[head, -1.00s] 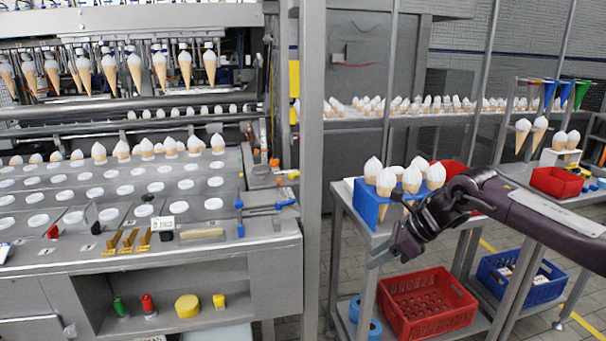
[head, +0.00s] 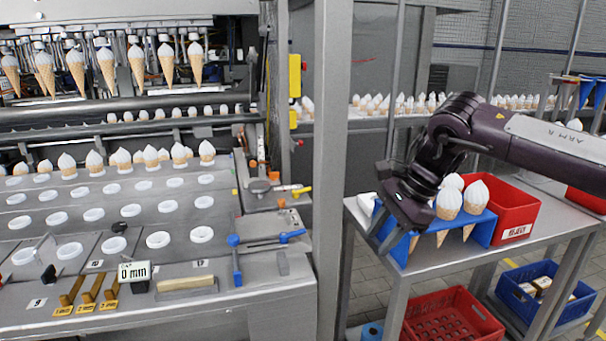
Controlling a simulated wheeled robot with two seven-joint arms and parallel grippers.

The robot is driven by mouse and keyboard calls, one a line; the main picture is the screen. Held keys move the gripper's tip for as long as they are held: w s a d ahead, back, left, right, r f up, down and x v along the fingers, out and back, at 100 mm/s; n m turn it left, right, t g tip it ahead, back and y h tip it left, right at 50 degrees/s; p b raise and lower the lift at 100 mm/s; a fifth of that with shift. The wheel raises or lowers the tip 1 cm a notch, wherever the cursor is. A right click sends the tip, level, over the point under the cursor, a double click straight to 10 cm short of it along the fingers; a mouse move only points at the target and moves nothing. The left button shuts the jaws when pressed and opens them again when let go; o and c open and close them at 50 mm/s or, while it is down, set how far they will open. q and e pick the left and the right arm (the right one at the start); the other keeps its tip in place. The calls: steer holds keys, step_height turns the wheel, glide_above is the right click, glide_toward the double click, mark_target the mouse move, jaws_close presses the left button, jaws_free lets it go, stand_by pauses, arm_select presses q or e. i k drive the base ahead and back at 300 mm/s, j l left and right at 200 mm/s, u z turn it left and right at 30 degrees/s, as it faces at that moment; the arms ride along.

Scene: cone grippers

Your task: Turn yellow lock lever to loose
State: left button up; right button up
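A small lever with a yellow-orange handle (head: 301,190) sticks out to the right from the machine's right end, beside the metal post. It is small here, and I cannot read any lock marking near it. My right gripper (head: 381,231) hangs to the right of the post, in front of the blue cone holder, pointing down and left. Its two grey fingers look apart, with nothing seen between them. It is well to the right of the lever and lower in the picture, not touching it. My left gripper is not in view.
Blue levers (head: 292,236) sit below the yellow one. The metal post (head: 336,150) stands between machine and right gripper. A blue holder (head: 482,232) with cones and a red reject bin (head: 510,212) stand on the side table. A yellow box (head: 295,75) is on the machine frame.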

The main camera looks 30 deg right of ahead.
mark_target(295, 192)
steer(key=i+l, duration=0.2)
steer(key=i, duration=0.2)
steer(key=i+l, duration=0.2)
steer(key=i, duration=0.2)
steer(key=i+l, duration=0.2)
steer(key=i, duration=0.2)
